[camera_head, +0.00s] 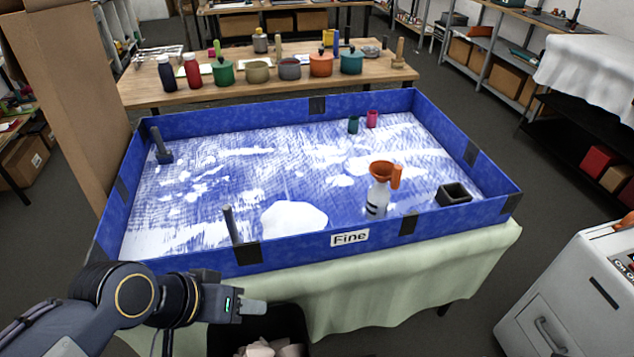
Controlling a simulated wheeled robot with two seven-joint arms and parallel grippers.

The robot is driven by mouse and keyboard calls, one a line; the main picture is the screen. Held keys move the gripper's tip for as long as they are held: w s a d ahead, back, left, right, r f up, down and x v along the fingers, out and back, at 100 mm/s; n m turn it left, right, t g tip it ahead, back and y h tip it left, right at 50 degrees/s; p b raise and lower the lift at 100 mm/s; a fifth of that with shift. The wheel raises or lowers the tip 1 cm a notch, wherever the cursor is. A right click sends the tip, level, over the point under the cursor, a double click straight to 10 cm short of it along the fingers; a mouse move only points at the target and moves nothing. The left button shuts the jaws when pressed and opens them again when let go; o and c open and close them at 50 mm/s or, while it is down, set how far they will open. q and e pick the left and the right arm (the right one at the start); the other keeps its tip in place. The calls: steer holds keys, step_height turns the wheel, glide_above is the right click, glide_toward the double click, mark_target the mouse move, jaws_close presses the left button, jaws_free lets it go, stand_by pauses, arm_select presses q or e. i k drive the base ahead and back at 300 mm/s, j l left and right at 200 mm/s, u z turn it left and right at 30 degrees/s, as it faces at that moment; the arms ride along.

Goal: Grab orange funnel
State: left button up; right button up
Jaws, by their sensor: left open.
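The orange funnel (381,169) sits upright in the mouth of a white bottle (377,200) with dark bands, its handle pointing right. The bottle stands near the front of a blue-walled tray, right of its middle. My left gripper (262,307) is at the lower left, outside and in front of the tray, well away from the funnel. It is open, and nothing shows between its fingers. My right gripper is not in view.
The blue tray wall (190,263) with a "Fine" label (349,238) stands between my left gripper and the bottle. A dark square box (453,194) is right of the bottle; green (353,125) and pink (372,119) cups are behind. A black bin (290,322) is below my gripper.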

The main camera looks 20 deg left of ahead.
mark_target(383, 170)
steer(key=k+u, duration=0.15)
steer(key=k, duration=0.5)
steer(key=i+u, duration=0.15)
steer(key=u, duration=2)
steer(key=l, duration=0.55)
steer(key=k+l+u, duration=0.1)
steer(key=l, duration=1.05)
steer(key=k+l+u, duration=0.1)
steer(key=l, duration=0.45)
steer(key=k+l, duration=0.1)
steer(key=l, duration=0.5)
steer(key=k+l+u, duration=0.1)
steer(key=l, duration=0.45)
